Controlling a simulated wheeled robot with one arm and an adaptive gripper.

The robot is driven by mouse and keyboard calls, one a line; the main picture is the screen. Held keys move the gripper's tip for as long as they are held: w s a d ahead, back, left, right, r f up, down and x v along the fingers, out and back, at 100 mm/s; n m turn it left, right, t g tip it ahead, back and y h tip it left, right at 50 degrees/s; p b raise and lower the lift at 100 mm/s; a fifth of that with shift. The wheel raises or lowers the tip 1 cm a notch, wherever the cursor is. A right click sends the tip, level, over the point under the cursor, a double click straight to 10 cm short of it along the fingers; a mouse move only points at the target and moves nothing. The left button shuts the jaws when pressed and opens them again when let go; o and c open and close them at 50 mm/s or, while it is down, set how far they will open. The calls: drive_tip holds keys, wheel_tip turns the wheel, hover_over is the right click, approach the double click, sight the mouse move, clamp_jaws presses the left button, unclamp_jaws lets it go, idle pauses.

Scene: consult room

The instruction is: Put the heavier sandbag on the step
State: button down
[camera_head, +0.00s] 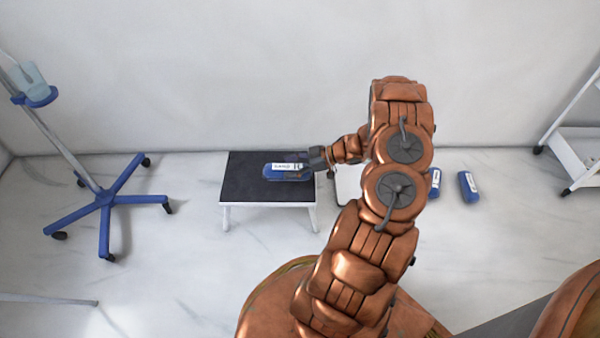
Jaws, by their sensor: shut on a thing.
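My gripper (318,158) is shut on a blue sandbag (287,172) with a white label, too small here to read surely. The held sandbag is over the right half of the step (240,193), a low white stool with a black top. I cannot tell whether the bag touches the top. Two other blue sandbags are to the right: one sandbag (434,183) is partly hidden behind my arm, and another sandbag (468,187) lies on the floor in full view.
A white object (347,186) stands just right of the step, mostly hidden by my arm. A pole stand with a blue wheeled base (104,198) is at the left. A white wheeled cart (580,155) is at the right edge. The wall is close behind the step.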

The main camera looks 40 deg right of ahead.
sight(271, 162)
drive_tip(key=w, duration=0.2)
drive_tip(key=w+a+b, duration=0.1)
drive_tip(key=w, duration=0.2)
drive_tip(key=w+a+b, duration=0.1)
drive_tip(key=w, duration=0.2)
drive_tip(key=shift+w+f, duration=0.1)
drive_tip(key=shift+f, duration=0.25)
drive_tip(key=shift+w+a+f+b, duration=0.15)
drive_tip(key=shift+w+f+b, duration=0.1)
drive_tip(key=shift+f+b, duration=0.65)
drive_tip(key=shift+f, duration=0.8)
drive_tip(key=shift+f, duration=0.15)
drive_tip(key=shift+c, duration=1.4)
unclamp_jaws()
drive_tip(key=shift+s, duration=0.1)
